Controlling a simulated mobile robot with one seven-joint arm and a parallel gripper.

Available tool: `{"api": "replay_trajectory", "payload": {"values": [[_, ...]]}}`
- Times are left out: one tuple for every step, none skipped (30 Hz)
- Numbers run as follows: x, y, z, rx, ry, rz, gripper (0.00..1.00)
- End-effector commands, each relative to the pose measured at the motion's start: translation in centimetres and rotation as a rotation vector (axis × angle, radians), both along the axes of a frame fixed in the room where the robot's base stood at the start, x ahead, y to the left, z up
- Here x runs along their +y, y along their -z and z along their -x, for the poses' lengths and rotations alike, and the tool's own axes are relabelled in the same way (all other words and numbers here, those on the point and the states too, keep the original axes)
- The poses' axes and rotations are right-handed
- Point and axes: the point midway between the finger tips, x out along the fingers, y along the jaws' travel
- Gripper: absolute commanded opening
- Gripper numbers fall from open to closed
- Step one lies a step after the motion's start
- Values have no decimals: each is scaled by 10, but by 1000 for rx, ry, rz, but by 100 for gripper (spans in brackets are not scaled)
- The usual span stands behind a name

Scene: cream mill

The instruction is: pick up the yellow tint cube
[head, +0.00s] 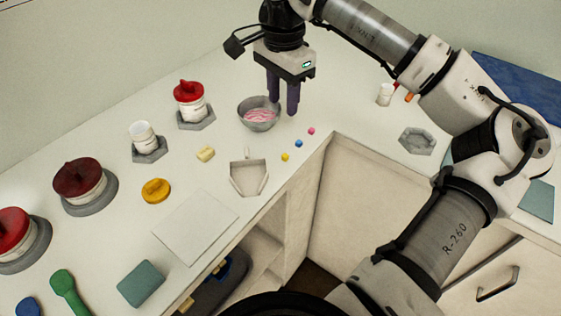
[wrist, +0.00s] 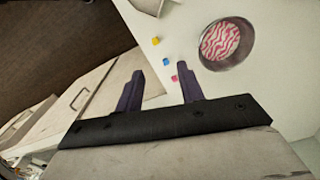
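The yellow tint cube (head: 285,157) is tiny and lies on the white counter near its front edge, right of a grey pentagonal tray. It also shows in the wrist view (wrist: 155,41), beyond the fingertips. A blue cube (head: 298,143) and a pink cube (head: 311,131) lie in a row with it. My gripper (head: 283,108) is above the counter beside the grey bowl, farther back than the yellow cube. Its two dark purple fingers stand apart with nothing between them; the gap also shows in the wrist view (wrist: 160,70).
The grey bowl (head: 246,120) with pink and white contents stands close to my fingers. The pentagonal tray (head: 235,180) is left of the yellow cube. A pale yellow block (head: 205,153), a yellow disc (head: 156,191) and red-lidded jars are farther left. The counter around the cubes is clear.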

Motion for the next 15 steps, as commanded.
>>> {"api": "replay_trajectory", "payload": {"values": [[-5,0,-2,1,-58,-1,38],[-7,0,-3,1,-94,0,38],[-9,0,-4,1,-134,0,38],[-11,0,-4,1,-159,0,38],[-12,0,-5,1,-181,0,38],[-13,0,-5,2,-202,0,38],[-14,1,-5,3,-213,0,38],[-14,2,-5,3,-221,0,38],[-14,6,-5,4,-227,-1,38],[-15,9,-5,5,-229,0,38],[-15,14,-5,5,-229,0,38],[-14,21,-5,6,-230,0,38],[-14,27,-5,6,-231,-2,38],[-14,33,-4,6,-230,-2,38],[-14,41,-4,7,-230,-1,38]]}}
